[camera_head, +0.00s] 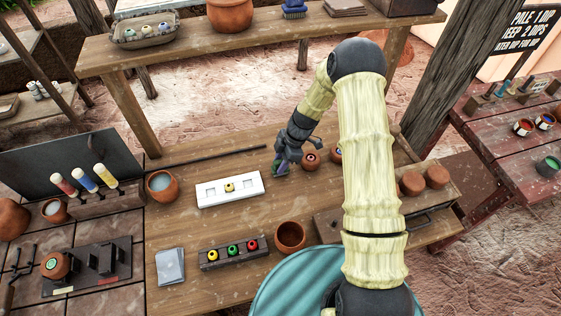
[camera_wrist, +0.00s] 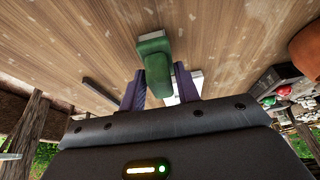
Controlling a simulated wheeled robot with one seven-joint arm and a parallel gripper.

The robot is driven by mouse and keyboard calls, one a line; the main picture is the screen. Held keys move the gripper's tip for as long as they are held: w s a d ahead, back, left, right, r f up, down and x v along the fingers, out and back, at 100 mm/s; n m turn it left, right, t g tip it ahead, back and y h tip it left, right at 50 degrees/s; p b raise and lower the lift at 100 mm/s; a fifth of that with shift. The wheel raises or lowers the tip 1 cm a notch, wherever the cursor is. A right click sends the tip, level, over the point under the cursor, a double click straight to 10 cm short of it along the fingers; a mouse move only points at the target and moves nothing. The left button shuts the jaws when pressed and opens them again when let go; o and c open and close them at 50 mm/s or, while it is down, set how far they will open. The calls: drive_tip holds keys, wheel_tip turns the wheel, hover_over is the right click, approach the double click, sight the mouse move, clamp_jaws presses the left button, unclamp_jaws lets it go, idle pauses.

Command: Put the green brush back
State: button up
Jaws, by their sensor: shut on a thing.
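My gripper (camera_head: 281,163) is over the wooden table, right of the white block, and is shut on the green brush. In the wrist view the green brush (camera_wrist: 154,55) sits between the two fingers of my gripper (camera_wrist: 161,88), its thick green end pointing away from me. In the head view only a small green patch of it shows below the fingers. A rack (camera_head: 97,200) at the left holds brushes upright: red (camera_head: 66,187), blue (camera_head: 84,179) and yellow (camera_head: 105,175). I cannot tell whether the brush touches the table.
A white block (camera_head: 229,190) with recesses holds a small yellow piece. A clay cup (camera_head: 161,186) stands between rack and block. A dark tray (camera_head: 233,251) with yellow, green and red pieces and a clay bowl (camera_head: 290,236) are nearer. A thin rod (camera_head: 210,155) lies behind.

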drive_tip(key=o, duration=0.9)
drive_tip(key=shift+f, duration=0.1)
drive_tip(key=shift+o, duration=0.2)
drive_tip(key=b+v, duration=0.2)
drive_tip(key=v, duration=1)
drive_tip(key=shift+r, duration=0.2)
drive_tip(key=s+d+r+m+t+h, duration=0.2)
drive_tip(key=s+d+r+m, duration=0.1)
drive_tip(key=s+m, duration=0.7)
drive_tip(key=s+d+r+m+t+h, duration=0.1)
drive_tip(key=s+d+r+m+h, duration=0.1)
drive_tip(key=s+r+m, duration=0.4)
drive_tip(key=s+d+m, duration=0.1)
drive_tip(key=s+m, duration=0.3)
drive_tip(key=shift+s+d+t, duration=0.2)
drive_tip(key=shift+s+t, duration=0.05)
drive_tip(key=shift+t, duration=0.15)
drive_tip(key=shift+r, duration=0.15)
